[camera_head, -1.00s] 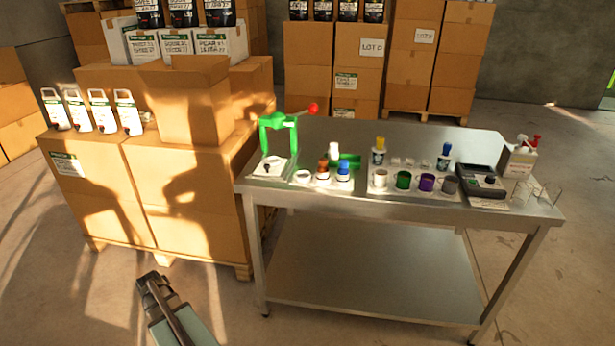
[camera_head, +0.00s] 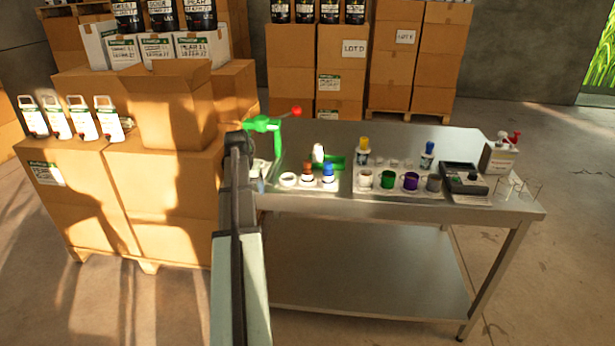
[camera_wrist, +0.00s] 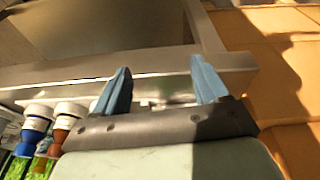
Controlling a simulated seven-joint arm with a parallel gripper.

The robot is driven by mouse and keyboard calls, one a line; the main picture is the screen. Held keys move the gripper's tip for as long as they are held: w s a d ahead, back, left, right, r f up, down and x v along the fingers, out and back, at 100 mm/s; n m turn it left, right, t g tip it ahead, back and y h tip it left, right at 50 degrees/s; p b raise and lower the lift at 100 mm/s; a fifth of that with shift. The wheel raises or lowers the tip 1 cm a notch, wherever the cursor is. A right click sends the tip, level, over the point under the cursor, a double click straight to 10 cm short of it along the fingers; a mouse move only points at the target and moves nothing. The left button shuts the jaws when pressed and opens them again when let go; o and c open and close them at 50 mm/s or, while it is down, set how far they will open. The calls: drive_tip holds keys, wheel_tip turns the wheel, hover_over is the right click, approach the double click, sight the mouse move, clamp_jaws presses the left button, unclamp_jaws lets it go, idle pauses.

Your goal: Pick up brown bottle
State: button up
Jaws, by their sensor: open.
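The brown bottle (camera_head: 307,173) stands upright on the metal table, a small white bottle with a brown top. It is just left of a blue-topped bottle (camera_head: 328,174). In the wrist view the brown bottle (camera_wrist: 60,128) is at the lower left, partly cut by my gripper body, with the blue-topped bottle (camera_wrist: 30,138) beside it. My gripper (camera_wrist: 162,84) is open, with nothing between its two blue fingers; the table edge lies behind them. In the head view my arm reaches up to the table's left end, left of the brown bottle and apart from it.
A green press (camera_head: 263,125) with a red knob stands at the table's (camera_head: 310,206) left end, partly behind my arm. A white-capped bottle (camera_head: 318,153) stands behind the brown one. Coloured cups (camera_head: 388,179) and a grey device (camera_head: 463,180) are to the right. Stacked cartons (camera_head: 160,190) are left.

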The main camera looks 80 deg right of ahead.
sight(308, 161)
drive_tip(key=s+d+r+m+h, duration=0.1)
drive_tip(key=s+d+r+m, duration=0.35)
drive_tip(key=s+r, duration=1.25)
drive_tip(key=shift+n+g, duration=0.4)
drive_tip(key=shift+n, duration=0.15)
drive_tip(key=x, duration=0.3)
drive_tip(key=d+x, duration=0.1)
drive_tip(key=x, duration=0.5)
drive_tip(key=shift+s+d+r, duration=0.1)
drive_tip(key=shift+s+d, duration=0.25)
drive_tip(key=shift+h, duration=0.3)
drive_tip(key=shift+w+x, duration=0.1)
drive_tip(key=shift+x, duration=1.25)
drive_tip(key=shift+w+x, duration=0.15)
drive_tip(key=shift+x, duration=1.2)
drive_tip(key=shift+c, duration=0.3)
drive_tip(key=c, duration=1.2)
drive_tip(key=shift+o, duration=0.2)
